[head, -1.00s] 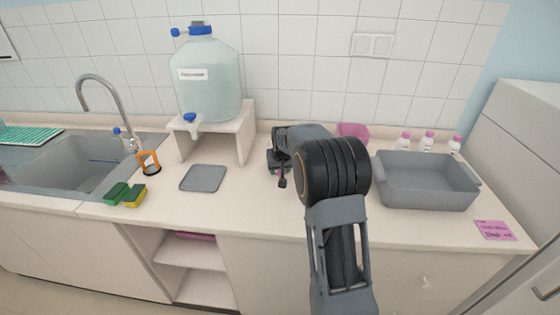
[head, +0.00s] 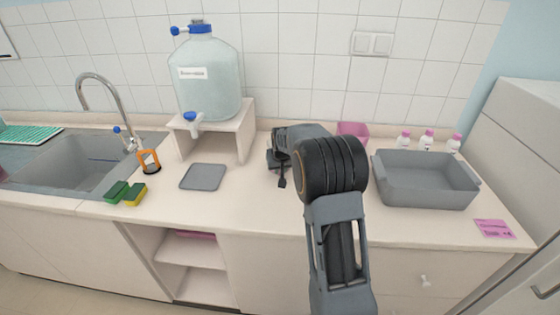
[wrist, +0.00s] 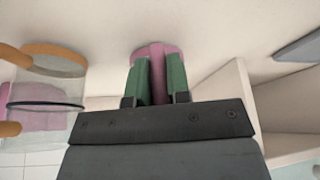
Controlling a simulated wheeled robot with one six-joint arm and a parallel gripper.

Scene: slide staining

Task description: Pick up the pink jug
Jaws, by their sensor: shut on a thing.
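My gripper (wrist: 160,78) has its two green fingers shut on a pink thing (wrist: 152,52), which I take to be the pink jug. Only its rounded end and a strip between the fingers show in the wrist view, so its handle and full shape are hidden. In the head view my own arm hides the held thing, and only the dark end of my gripper (head: 281,168) shows above the counter. I cannot tell whether the jug still touches the counter.
A clear vessel with an orange rim (wrist: 52,50) stands beside my gripper in the wrist view. Another pink object (head: 353,130) is at the back, partly behind my arm. A grey tub (head: 425,195) is right, a water-tank stand (head: 243,135) left, a grey mat (head: 203,177) in front of it.

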